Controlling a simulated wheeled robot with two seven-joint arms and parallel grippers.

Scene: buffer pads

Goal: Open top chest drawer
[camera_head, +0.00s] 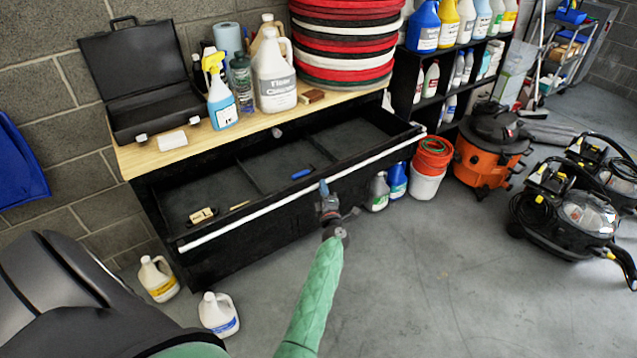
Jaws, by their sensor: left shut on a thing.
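The black tool chest (222,262) stands against the wall under a wooden top. Its top drawer (245,182) is pulled out, showing several compartments with a blue item, a small tan block and a thin yellowish stick inside. A long white handle bar (255,215) runs along the drawer's front edge. My left gripper (324,188) reaches up from below and is shut on the handle bar, right of its middle. Its fingertips are small and partly hidden against the drawer front. My right gripper is not in view.
The wooden top (160,155) holds a black open case (140,80), spray bottle (219,95), jugs and stacked pads (345,45). White jugs (219,314) stand on the floor at left. A bucket (428,170) and orange vacuum (488,150) stand right. The floor in front is clear.

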